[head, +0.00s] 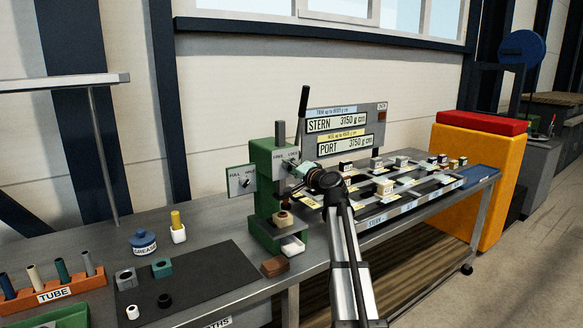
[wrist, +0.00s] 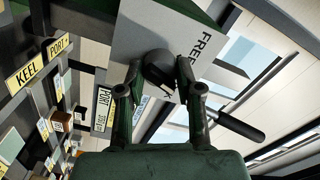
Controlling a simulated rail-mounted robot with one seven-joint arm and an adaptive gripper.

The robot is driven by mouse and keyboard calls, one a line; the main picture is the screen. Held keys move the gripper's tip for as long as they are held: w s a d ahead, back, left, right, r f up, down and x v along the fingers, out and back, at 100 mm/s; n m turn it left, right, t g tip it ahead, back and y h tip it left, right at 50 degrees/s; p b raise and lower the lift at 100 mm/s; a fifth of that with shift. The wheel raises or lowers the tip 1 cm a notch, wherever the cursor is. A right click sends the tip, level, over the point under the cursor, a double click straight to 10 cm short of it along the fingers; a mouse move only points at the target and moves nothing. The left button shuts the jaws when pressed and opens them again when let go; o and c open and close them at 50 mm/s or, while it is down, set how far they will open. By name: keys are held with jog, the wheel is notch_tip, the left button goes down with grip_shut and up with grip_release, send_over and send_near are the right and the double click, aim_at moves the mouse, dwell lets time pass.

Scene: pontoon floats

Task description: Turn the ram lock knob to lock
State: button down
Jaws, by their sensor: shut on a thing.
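The ram lock knob (wrist: 157,68) is a dark round knob on a pale plate (wrist: 143,22). The plate reads "FREE" on one side, and part of another word ending in K shows beside a finger. My gripper (wrist: 157,76) is shut on the knob, one finger on each side. I cannot tell where the knob points. In the head view my gripper (head: 300,170) is at the upper front of the green press (head: 263,185), and my arm and gripper hide the knob.
The press's black lever (head: 303,102) rises behind my gripper. A rack of small blocks (head: 400,180) and a display board (head: 345,122) stand to the right. A dark mat (head: 200,282) lies front left.

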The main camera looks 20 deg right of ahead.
jog(key=c, duration=1.9)
grip_release()
jog(key=m+p, duration=0.1)
jog(key=m, duration=0.3)
jog(key=shift+r+m, duration=0.1)
jog(key=shift+m, duration=0.3)
jog(key=shift+w+p, duration=0.1)
jog(key=shift+p, duration=0.2)
jog(key=o, duration=1.2)
jog(key=shift+c, duration=0.2)
jog(key=s+d, duration=0.1)
jog(key=s, duration=1.1)
jog(key=shift+d, duration=0.4)
